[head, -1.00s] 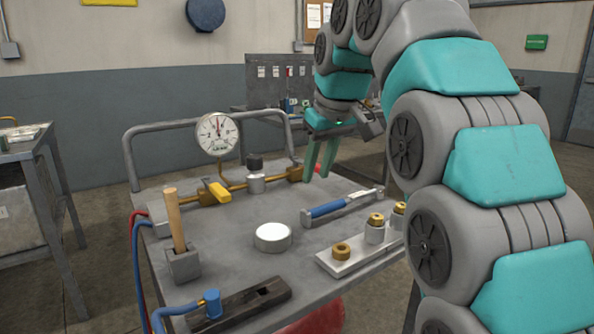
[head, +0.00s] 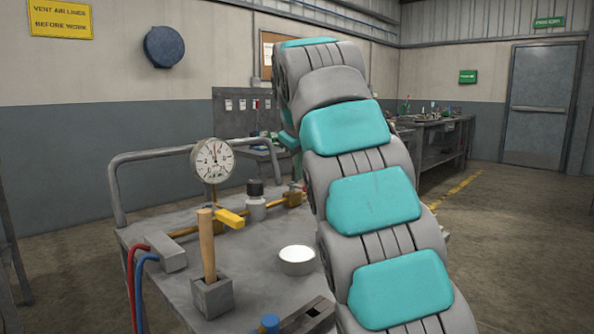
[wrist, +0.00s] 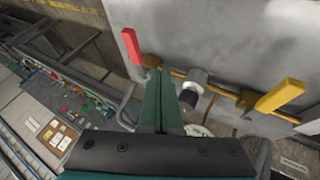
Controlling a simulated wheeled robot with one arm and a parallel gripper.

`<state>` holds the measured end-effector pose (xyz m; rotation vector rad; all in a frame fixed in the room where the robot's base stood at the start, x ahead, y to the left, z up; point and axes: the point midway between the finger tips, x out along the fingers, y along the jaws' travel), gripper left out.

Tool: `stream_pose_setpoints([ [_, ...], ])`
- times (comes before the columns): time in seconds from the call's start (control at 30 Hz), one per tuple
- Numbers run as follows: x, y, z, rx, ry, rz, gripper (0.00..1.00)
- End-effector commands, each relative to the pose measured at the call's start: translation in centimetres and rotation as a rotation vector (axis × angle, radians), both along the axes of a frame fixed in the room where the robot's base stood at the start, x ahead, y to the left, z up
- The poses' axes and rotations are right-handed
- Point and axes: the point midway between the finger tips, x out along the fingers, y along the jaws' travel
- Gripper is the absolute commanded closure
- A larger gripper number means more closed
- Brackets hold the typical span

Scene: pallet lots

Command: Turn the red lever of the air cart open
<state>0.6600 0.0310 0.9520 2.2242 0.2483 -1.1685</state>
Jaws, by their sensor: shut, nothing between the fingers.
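The red lever (wrist: 132,45) shows at the upper left of the wrist view, beside the brass fitting (wrist: 150,61) at the end of the pipe. In the head view my arm hides it. My gripper (wrist: 160,72) is shut and empty. Its green fingertips appear just right of and below the red lever in the wrist view; I cannot tell whether they touch the fitting. The cart top (head: 255,262) carries the brass pipe, a yellow lever (head: 230,218), also in the wrist view (wrist: 281,95), and a pressure gauge (head: 212,160).
A wooden-handled tool (head: 207,245) stands in a block at the cart's front left. A white round tin (head: 296,260) lies in the middle. A black-capped valve (head: 255,200) sits on the pipe between the levers. The cart's handrail (head: 115,190) rises at the back. Floor to the right is open.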

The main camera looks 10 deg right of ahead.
Motion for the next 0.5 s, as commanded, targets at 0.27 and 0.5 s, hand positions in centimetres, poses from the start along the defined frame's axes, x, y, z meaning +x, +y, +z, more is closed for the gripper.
stream_pose_setpoints([
  [0.27,2.6,-0.5,-3.7,0.001,0.006,0.000,1.00],
  [0.5,4.4,-0.9,-6.1,0.001,0.003,-0.001,1.00],
])
